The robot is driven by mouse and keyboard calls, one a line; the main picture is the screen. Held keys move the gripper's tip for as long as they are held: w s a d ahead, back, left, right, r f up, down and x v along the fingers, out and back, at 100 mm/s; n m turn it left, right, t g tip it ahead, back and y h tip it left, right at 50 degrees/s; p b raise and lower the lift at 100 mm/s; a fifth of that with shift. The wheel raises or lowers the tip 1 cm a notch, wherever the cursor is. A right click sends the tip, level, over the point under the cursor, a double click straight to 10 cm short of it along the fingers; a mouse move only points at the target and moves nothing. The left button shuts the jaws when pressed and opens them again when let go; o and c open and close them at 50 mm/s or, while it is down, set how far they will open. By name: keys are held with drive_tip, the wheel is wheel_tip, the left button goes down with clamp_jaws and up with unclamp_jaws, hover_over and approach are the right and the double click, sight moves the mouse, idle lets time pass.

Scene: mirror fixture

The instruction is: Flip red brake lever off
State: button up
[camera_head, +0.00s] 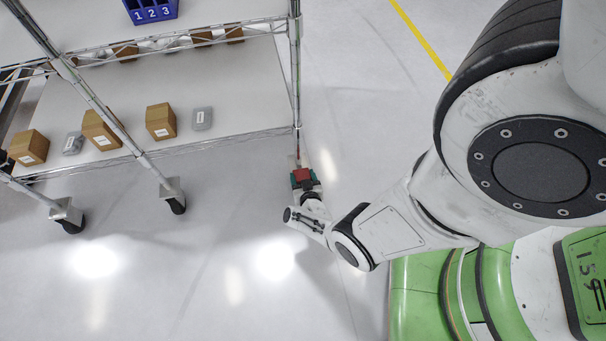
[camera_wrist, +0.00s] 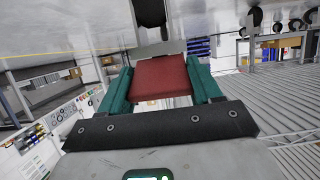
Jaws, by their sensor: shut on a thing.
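The red brake lever (camera_head: 302,174) is at the foot of the shelf cart's right corner post in the head view. In the wrist view the lever (camera_wrist: 162,79) is a flat red tab in front of a dark caster wheel (camera_wrist: 150,11). My gripper (camera_head: 304,179) is down low at this caster. Its teal fingers (camera_wrist: 162,74) are on both sides of the lever and shut on it. The caster is mostly hidden behind my gripper in the head view.
The wire shelf cart (camera_head: 222,140) holds several brown boxes (camera_head: 161,121) and grey packets (camera_head: 202,118). A blue numbered bin (camera_head: 150,11) is on the upper shelf. Another caster (camera_head: 173,196) stands nearer. The floor (camera_head: 180,280) in front is clear.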

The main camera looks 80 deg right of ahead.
idle(0.4)
drive_tip(key=o, duration=1.5)
drive_tip(key=shift+r, duration=0.1)
drive_tip(key=shift+s+a+r+p, duration=0.1)
drive_tip(key=shift+a+r+p, duration=0.15)
drive_tip(key=shift+a+p, duration=0.15)
drive_tip(key=shift+p+v, duration=3.05)
drive_tip(key=shift+v, duration=1.85)
drive_tip(key=shift+s+d, duration=0.1)
